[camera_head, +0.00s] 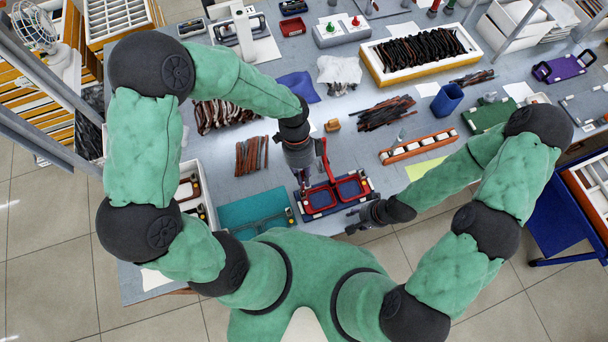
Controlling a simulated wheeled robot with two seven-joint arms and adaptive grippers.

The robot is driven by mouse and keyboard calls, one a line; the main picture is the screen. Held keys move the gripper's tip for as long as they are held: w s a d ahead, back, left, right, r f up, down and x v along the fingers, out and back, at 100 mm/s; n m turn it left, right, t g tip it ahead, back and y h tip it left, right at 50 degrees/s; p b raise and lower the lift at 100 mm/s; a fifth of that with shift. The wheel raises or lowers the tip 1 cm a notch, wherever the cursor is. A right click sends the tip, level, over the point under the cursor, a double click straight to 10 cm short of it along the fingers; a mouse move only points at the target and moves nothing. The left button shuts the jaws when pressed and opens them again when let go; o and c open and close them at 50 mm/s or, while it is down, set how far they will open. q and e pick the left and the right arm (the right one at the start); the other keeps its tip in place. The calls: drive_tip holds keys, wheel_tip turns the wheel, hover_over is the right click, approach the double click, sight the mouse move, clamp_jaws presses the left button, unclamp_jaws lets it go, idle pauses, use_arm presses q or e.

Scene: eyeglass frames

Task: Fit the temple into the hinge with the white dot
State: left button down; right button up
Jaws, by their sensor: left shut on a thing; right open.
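A red eyeglass frame (351,188) lies on a dark blue fixture (318,207) near the front edge of the grey table. My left gripper (303,184) points down at the left side of the frame and is shut on a thin part, apparently the temple; its fingers and wrist hide most of it. A thin red bar (325,155) rises beside the wrist; I cannot tell whether it is the held temple. The hinges and the white dot are too small to make out. My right gripper (350,225) is open and empty, just right of and in front of the fixture.
A teal mat (250,205) lies left of the fixture. Brown temples (251,155) lie behind it. An orange rack (418,147) and a yellow-green sheet (425,168) are to the right. A blue cup (446,100) stands farther back. Bare table (365,150) shows behind the fixture.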

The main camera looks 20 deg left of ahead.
use_arm(q)
drive_tip(key=c, duration=1.2)
unclamp_jaws()
drive_tip(key=shift+c, duration=0.2)
drive_tip(key=shift+r, duration=0.15)
use_arm(e)
drive_tip(key=shift+r, duration=0.1)
drive_tip(key=shift+r+p, duration=2.45)
drive_tip(key=shift+p, duration=0.1)
use_arm(q)
drive_tip(key=v, duration=0.6)
drive_tip(key=shift+w+r, duration=0.2)
drive_tip(key=shift+r, duration=0.15)
drive_tip(key=shift+a, duration=0.1)
